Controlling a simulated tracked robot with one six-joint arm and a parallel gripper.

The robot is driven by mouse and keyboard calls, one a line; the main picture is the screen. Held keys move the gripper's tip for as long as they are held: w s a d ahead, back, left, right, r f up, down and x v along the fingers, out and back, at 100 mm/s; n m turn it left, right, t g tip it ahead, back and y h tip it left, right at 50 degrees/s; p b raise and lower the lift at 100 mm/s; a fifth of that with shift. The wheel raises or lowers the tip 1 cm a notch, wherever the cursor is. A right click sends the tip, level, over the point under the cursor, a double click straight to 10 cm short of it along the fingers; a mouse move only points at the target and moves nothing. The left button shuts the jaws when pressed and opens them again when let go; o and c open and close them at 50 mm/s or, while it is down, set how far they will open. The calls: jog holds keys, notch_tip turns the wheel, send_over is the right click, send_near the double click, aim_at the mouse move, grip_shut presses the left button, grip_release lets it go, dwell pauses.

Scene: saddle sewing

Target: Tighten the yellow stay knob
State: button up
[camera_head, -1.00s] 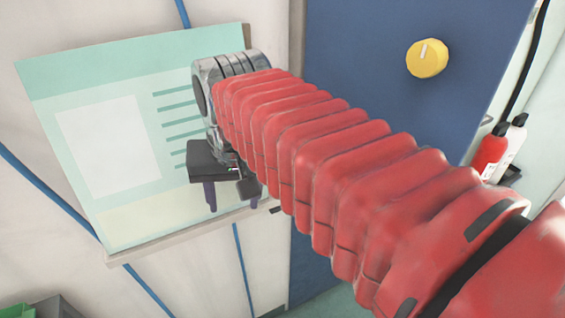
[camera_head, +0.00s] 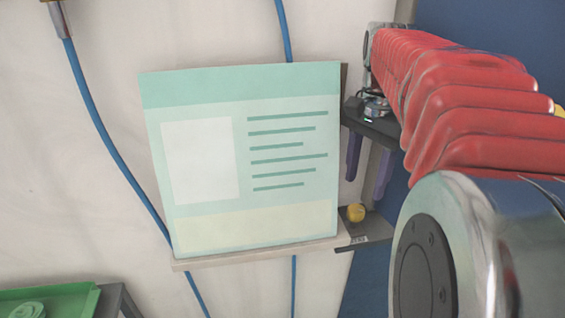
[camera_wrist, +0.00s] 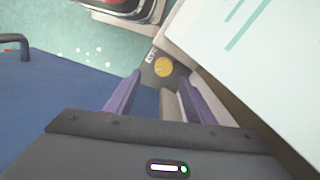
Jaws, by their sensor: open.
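The yellow stay knob (camera_head: 356,212) is small and round. It sits on a dark grey bracket (camera_head: 368,232) at the lower right corner of the tilted board. In the wrist view the knob (camera_wrist: 163,67) shows just beyond and between my fingertips, with a pale label beside it on the bracket. My gripper (camera_head: 366,189) has two purple fingers pointing down, above the knob and apart from it. In the wrist view my gripper (camera_wrist: 159,74) is open with nothing between its fingers. No contact with the knob shows.
The pale green board (camera_head: 240,150) stands close left of my gripper, with a ledge (camera_head: 255,256) along its bottom. A blue panel (camera_head: 470,25) lies to the right, behind my arm. Blue cables (camera_head: 90,110) run down the pale wall. A green tray (camera_head: 45,300) is at lower left.

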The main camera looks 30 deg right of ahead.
aim_at(356, 208)
jog(key=shift+w+a+f, duration=0.1)
jog(key=shift+w+f, duration=0.2)
jog(key=shift+w, duration=0.15)
jog(key=shift+s+f, duration=0.1)
jog(key=shift+f, duration=3.65)
jog(key=shift+c, duration=0.2)
jog(key=c, duration=1)
